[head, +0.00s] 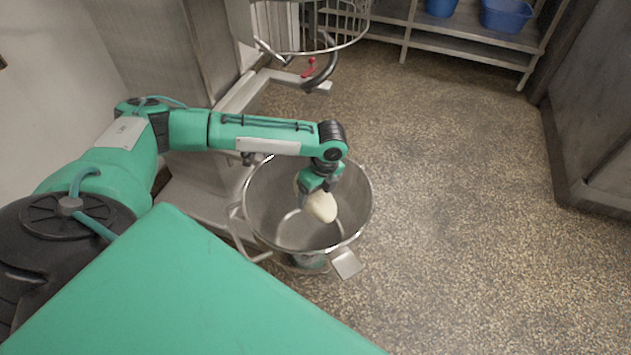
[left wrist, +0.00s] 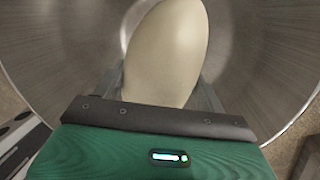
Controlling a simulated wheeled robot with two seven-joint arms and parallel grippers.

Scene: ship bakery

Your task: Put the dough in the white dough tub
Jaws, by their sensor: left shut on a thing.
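The dough (head: 321,206) is a pale, smooth, egg-shaped lump. My left gripper (head: 310,195) is shut on it and holds it over or inside the opening of a steel mixing bowl (head: 268,205). In the left wrist view the dough (left wrist: 167,50) sits between the fingers, with the bowl's inner wall (left wrist: 50,50) around it. I cannot tell whether the dough touches the bowl. The white dough tub does not show in either view. My right gripper is not in view.
A mixer with a wire guard (head: 345,25) and a hook stands behind the bowl. A steel shelf (head: 465,49) at the back holds blue tubs (head: 507,15). A dark steel cabinet (head: 600,110) stands at the right. The speckled floor (head: 470,220) between is clear.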

